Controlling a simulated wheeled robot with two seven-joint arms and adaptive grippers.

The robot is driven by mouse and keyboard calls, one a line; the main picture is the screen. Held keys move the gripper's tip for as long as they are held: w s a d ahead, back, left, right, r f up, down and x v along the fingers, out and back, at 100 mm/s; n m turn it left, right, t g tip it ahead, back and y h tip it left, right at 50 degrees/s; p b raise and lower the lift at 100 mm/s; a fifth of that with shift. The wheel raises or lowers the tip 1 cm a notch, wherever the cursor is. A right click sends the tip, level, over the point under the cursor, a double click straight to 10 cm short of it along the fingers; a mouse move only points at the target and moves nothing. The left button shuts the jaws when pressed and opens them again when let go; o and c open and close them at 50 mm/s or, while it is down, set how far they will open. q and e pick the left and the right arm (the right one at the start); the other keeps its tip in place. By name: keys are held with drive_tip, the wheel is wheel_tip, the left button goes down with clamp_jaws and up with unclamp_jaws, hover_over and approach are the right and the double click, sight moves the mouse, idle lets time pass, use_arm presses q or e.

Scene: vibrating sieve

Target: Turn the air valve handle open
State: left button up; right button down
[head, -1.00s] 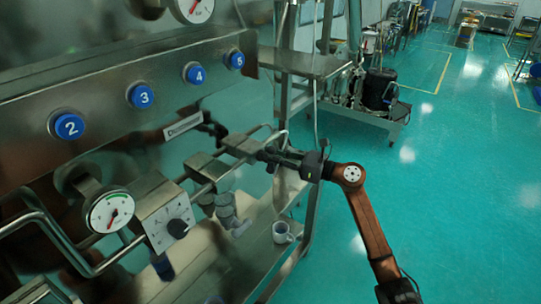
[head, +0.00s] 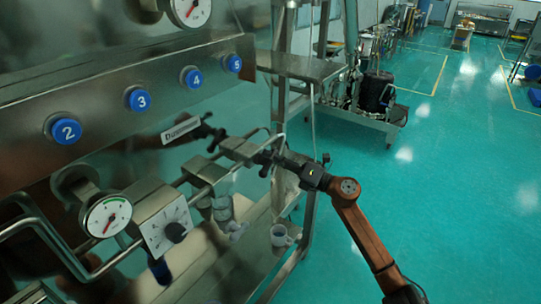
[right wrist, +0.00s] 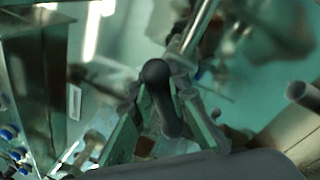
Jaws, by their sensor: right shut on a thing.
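The air valve handle is a dark, round-ended lever (right wrist: 158,88) in the right wrist view. It stands between the two fingers of my right gripper (right wrist: 160,105), which is shut on it. In the head view my right gripper (head: 266,158) reaches in from the right to the end of the steel pipework, beside a metal block (head: 238,149). There the fingers mostly hide the handle, so its exact angle is hard to tell. My left gripper is not in view.
A steel panel carries blue numbered buttons (head: 138,99). Below are a gauge (head: 107,216), a dial box (head: 165,222) and pipes close to my gripper. The green floor (head: 430,190) at right is open.

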drive_tip(key=m+p, duration=0.1)
drive_tip(key=m, duration=0.1)
drive_tip(key=m+t+p, duration=0.1)
drive_tip(key=m, duration=0.1)
drive_tip(key=m+p, duration=0.1)
drive_tip(key=m, duration=0.1)
drive_tip(key=shift+w+d+f+t+h+p, duration=0.15)
drive_tip(key=shift+f+t+h+p, duration=0.15)
drive_tip(key=shift+f, duration=0.1)
drive_tip(key=shift+f+m+t+p, duration=0.15)
drive_tip(key=shift+m+p, duration=0.25)
drive_tip(key=shift+m, duration=0.3)
drive_tip(key=shift+f+m+t+p, duration=0.15)
drive_tip(key=shift+m+p, duration=0.25)
drive_tip(key=shift+m, duration=0.3)
drive_tip(key=shift+f, duration=0.1)
drive_tip(key=c, duration=1.8)
unclamp_jaws()
drive_tip(key=shift+d, duration=0.15)
drive_tip(key=v, duration=1.1)
drive_tip(key=shift+s+d, duration=0.25)
drive_tip(key=shift+s, duration=0.1)
